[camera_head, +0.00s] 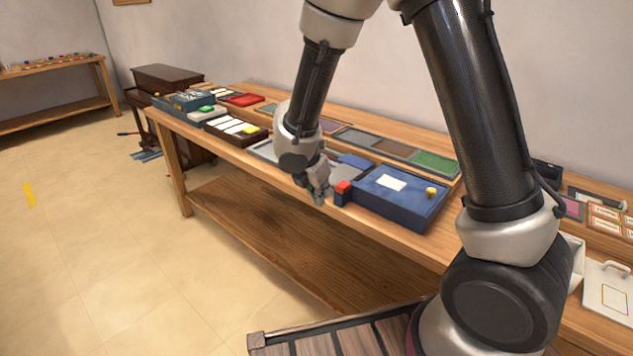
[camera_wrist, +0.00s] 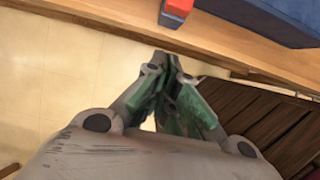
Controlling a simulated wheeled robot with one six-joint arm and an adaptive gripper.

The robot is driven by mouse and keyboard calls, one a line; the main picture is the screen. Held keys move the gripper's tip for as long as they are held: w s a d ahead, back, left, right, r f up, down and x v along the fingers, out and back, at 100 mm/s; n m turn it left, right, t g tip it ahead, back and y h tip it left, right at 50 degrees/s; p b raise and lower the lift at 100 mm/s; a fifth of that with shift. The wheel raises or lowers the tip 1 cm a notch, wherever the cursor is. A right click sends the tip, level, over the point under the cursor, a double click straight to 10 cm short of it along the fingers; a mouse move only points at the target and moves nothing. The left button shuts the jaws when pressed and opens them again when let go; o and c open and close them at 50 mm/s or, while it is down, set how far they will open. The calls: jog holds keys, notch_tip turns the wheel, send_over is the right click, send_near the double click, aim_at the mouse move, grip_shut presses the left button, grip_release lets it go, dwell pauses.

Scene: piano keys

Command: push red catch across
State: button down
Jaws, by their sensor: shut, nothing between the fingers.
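The red catch (camera_head: 343,187) sits at the near left corner of a blue box (camera_head: 394,202) on the table. It has a red top on a dark blue block. In the wrist view the red catch (camera_wrist: 180,6) shows at the top edge, with part of the blue box (camera_wrist: 275,18) to its right. My gripper (camera_head: 319,198) is shut and empty, just left of the catch and close to the table's front edge. In the wrist view my gripper's fingertips (camera_wrist: 165,60) are together, below the catch in the picture, with a small gap between them and it.
The blue box bears a white label (camera_head: 391,183) and a yellow knob (camera_head: 431,192). The wooden table (camera_head: 275,160) holds grey and green panels (camera_head: 434,162) behind and a brown box with white keys (camera_head: 235,127) to the left. Open floor (camera_head: 110,220) lies in front.

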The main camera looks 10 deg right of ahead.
aim_at(340, 186)
jog(key=shift+w+d+f, duration=0.25)
jog(key=shift+w+d, duration=0.4)
jog(key=shift+d, duration=0.25)
jog(key=shift+w+d+f, duration=0.2)
jog(key=shift+w+d, duration=0.45)
jog(key=shift+d, duration=0.2)
jog(key=w+d, duration=0.2)
jog(key=d, duration=0.1)
